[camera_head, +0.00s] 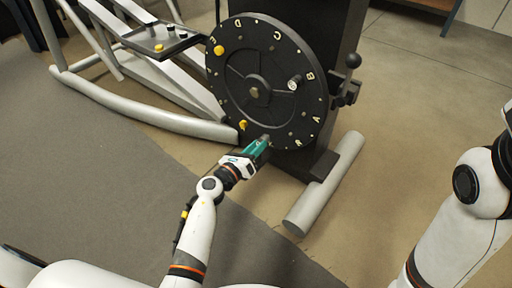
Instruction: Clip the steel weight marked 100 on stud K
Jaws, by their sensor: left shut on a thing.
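The black flywheel disc (237,104) stands upright, with pale letters and small studs around its rim. I cannot make out the letter K. A small silver cylinder (293,84) sits on the disc near the letter B; its marking is too small to read. My left gripper (250,155) is at the disc's lower edge, shut on a teal-green object (258,147) with a grey tip. The tip overlaps the rim; I cannot tell whether it touches. The gripper and object hide part of the lower rim. My right gripper is out of view.
Yellow pieces (218,50) and (243,125) sit on the disc. A dark tray (145,46) at upper left carries a yellow piece and small dark pieces. A lever with a black knob (353,61) sticks out right of the disc. A grey foot tube (325,183) lies below.

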